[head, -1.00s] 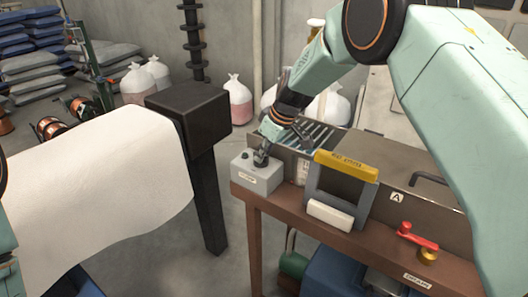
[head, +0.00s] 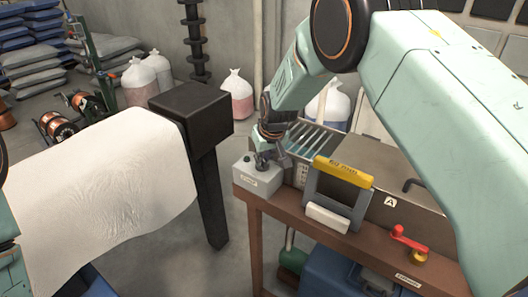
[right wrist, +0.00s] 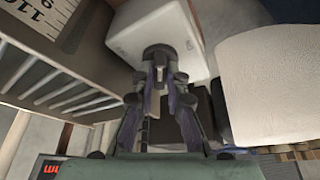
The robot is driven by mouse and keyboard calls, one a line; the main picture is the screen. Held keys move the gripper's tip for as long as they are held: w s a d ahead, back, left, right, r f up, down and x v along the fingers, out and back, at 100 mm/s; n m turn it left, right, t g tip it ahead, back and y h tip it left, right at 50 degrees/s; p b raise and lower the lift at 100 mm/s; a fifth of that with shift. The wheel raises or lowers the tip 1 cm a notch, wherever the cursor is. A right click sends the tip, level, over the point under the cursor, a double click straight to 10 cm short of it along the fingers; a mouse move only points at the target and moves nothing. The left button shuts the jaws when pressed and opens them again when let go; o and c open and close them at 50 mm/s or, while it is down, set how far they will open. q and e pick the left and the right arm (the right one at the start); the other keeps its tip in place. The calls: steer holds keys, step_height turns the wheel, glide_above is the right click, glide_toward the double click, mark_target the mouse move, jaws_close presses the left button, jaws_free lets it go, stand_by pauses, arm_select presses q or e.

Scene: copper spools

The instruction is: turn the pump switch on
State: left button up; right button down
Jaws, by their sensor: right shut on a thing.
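The pump switch is a small light grey box (head: 257,177) with a label on its front, at the left end of the brown bench in the head view. Its dark knob (head: 261,160) is on top, mostly covered by my fingers. My right gripper (head: 262,162) comes down from above and is shut on the knob. In the right wrist view the grey box (right wrist: 150,30) is at the top, and the fingers of my right gripper (right wrist: 160,75) close at the dark round knob (right wrist: 158,54). The knob's exact turn angle cannot be read. My left gripper is not in view.
A frame with a yellow top bar (head: 344,172) stands right of the switch box. Behind it is a metal tank (head: 375,184) with slats. A black post (head: 208,160) and white sheet (head: 100,190) are at left.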

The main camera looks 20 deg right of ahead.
steer(key=shift+w+a+r+m, duration=0.1)
steer(key=shift+w+r+m, duration=0.15)
steer(key=shift+m, duration=0.45)
steer(key=shift+f+m+h+b, duration=0.1)
steer(key=shift+m+h+b, duration=0.4)
steer(key=shift+m+b, duration=0.2)
steer(key=m+b, duration=0.1)
steer(key=b, duration=0.1)
steer(key=m+h+b, duration=0.1)
steer(key=m+b, duration=0.2)
steer(key=b, duration=0.1)
steer(key=shift+w+a+f+m+h, duration=0.1)
steer(key=shift+a+m+h, duration=0.15)
steer(key=shift+m+h, duration=0.15)
steer(key=m+g+b, duration=0.1)
steer(key=m, duration=0.1)
steer(key=shift+m+h+b, duration=0.3)
steer(key=shift+h+b, duration=0.1)
steer(key=shift+r+m, duration=0.2)
steer(key=shift+m, duration=0.4)
steer(key=shift+r+g+b, duration=0.1)
steer(key=shift+g+b, duration=0.2)
steer(key=c, duration=1.7)
jaws_free()
steer(key=shift+c, duration=0.2)
steer(key=o, duration=0.4)
steer(key=shift+f, duration=0.2)
